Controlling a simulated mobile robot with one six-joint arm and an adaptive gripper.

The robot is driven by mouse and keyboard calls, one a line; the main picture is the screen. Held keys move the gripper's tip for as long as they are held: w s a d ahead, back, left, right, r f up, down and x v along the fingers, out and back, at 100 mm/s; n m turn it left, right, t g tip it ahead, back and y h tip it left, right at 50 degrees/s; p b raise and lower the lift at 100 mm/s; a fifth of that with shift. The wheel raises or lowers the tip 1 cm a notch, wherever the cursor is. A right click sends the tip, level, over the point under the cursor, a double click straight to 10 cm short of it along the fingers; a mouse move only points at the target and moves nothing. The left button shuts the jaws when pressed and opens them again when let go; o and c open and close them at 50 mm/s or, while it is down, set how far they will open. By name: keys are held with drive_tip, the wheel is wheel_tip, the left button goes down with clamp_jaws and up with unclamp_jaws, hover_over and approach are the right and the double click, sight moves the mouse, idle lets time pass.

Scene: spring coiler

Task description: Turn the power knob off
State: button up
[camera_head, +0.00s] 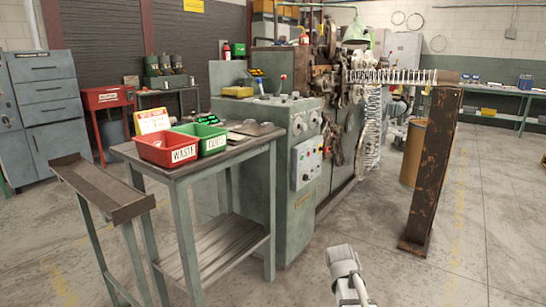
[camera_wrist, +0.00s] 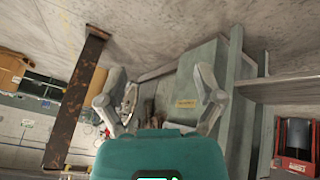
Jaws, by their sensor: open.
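The grey-green coiling machine (camera_head: 285,215) stands in the middle of the head view. A pale control panel (camera_head: 306,165) on its front side carries several small coloured buttons or knobs, one of them red. I cannot tell which control is the power knob. My gripper's arm end (camera_head: 345,275) shows low in the head view, in front of the machine and apart from it. In the wrist view my gripper (camera_wrist: 162,92) has its fingers spread, with nothing held between them. The panel cannot be made out in the wrist view.
A worktable (camera_head: 180,170) with a red bin (camera_head: 166,151) and green bin (camera_head: 203,139) stands left of the machine. A narrow stand (camera_head: 103,190) is farther left. A rusty post (camera_head: 432,165) rises at right. Long springs (camera_head: 392,76) extend towards it. Floor in front is clear.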

drive_tip(key=s+a+g+y+p, duration=0.1)
drive_tip(key=s+a+g+y, duration=0.15)
drive_tip(key=s, duration=0.65)
drive_tip(key=s+a+g+y+p, duration=0.1)
drive_tip(key=s+a+g, duration=0.25)
drive_tip(key=s, duration=0.55)
wheel_tip(320, 180, up, 37)
drive_tip(key=p, duration=3.7)
drive_tip(key=shift+r+t+p, duration=0.15)
drive_tip(key=shift+t+p, duration=0.15)
drive_tip(key=shift+p, duration=0.05)
drive_tip(key=shift+a+h, duration=0.1)
drive_tip(key=shift+h, duration=0.15)
drive_tip(key=shift+w, duration=0.1)
drive_tip(key=c, duration=0.4)
drive_tip(key=shift+w, duration=0.15)
